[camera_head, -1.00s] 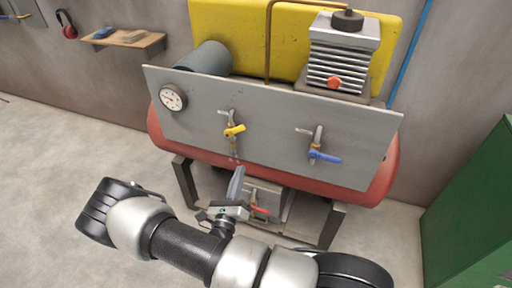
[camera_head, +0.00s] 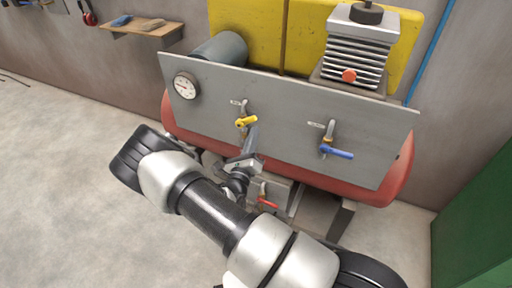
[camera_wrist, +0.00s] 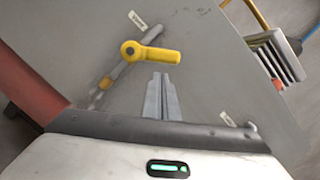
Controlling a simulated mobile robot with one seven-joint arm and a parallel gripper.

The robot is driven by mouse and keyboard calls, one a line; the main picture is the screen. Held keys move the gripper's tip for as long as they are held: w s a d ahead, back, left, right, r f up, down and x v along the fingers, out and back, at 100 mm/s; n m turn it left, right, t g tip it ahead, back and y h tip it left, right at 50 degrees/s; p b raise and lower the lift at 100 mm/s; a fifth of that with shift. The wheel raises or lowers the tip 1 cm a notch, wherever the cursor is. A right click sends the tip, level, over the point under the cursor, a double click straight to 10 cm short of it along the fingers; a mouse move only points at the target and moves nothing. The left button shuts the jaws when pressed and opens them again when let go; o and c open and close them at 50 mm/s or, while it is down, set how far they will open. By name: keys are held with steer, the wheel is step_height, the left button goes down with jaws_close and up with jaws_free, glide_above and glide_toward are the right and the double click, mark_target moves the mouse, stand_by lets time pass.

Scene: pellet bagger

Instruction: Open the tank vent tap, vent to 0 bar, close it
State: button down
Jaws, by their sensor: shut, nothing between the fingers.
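A grey panel (camera_head: 290,110) on a red tank (camera_head: 400,160) carries a tap with a yellow handle (camera_head: 246,122) and a tap with a blue handle (camera_head: 337,153). A tap with a red handle (camera_head: 267,203) sits lower down. In the wrist view the yellow handle (camera_wrist: 155,53) lies sideways across its pipe; its small label is too small to read. My gripper (camera_head: 250,140) is shut and empty, just below the yellow handle. Its fingers (camera_wrist: 162,95) point at the panel; I cannot tell whether they touch. A round gauge (camera_head: 186,86) is at the panel's left; its reading is unclear.
A finned compressor head (camera_head: 355,50) stands above the panel in front of a yellow guard (camera_head: 240,25). A green cabinet (camera_head: 480,210) is at the right. A wall shelf (camera_head: 140,29) is at the upper left. The floor at the left is clear.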

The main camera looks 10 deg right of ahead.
steer(key=shift+w+a+r, duration=0.2)
steer(key=shift+a+r, duration=0.05)
steer(key=shift+r, duration=0.2)
steer(key=shift+r, duration=0.15)
